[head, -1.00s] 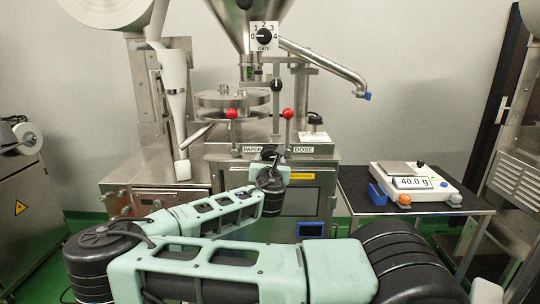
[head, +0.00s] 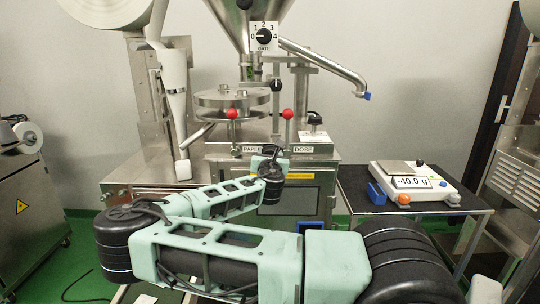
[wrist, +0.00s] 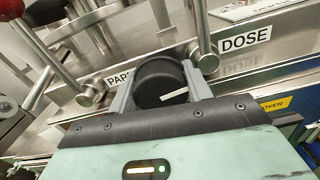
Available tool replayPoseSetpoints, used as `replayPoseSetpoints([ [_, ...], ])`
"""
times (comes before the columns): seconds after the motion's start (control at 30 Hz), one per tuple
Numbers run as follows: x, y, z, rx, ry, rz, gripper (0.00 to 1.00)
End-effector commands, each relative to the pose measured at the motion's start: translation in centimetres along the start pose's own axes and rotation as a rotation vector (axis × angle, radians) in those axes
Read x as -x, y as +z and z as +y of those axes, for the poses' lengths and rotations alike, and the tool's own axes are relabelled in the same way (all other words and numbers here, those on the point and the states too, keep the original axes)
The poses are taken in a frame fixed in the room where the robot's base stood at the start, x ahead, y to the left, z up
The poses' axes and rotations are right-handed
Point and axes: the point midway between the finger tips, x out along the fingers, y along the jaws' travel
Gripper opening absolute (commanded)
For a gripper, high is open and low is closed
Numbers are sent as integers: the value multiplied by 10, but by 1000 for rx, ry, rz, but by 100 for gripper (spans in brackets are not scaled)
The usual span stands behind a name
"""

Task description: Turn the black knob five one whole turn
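The black knob (wrist: 160,80) is a short round cylinder with a white pointer line on its face, on the machine's metal front between the PAPER and DOSE labels. My gripper (wrist: 160,72) has one grey finger on each side of it in the wrist view, and both appear to press against its sides. The white line lies near level, its right end slightly higher. In the head view my gripper (head: 257,161) is at the machine front, mostly behind my own wrist, and this knob is hidden there.
Two red-ball levers (head: 232,114) (head: 287,113) stand close above the knob. Higher up is a gate dial (head: 264,36) marked 0 to 4, pointing at 0. A scale (head: 412,182) reading -40.0 g sits on a black side table (head: 450,202) at right.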

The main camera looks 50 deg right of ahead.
Motion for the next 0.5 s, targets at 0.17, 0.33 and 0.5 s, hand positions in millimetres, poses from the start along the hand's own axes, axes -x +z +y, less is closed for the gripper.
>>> replayPoseSetpoints([
  [0.17, 0, 0, -1, -26, -2, 0, 26],
  [0.33, 0, -1, -1, -101, -2, 0, 26],
  [0.5, 0, -1, -2, -229, -2, 0, 26],
])
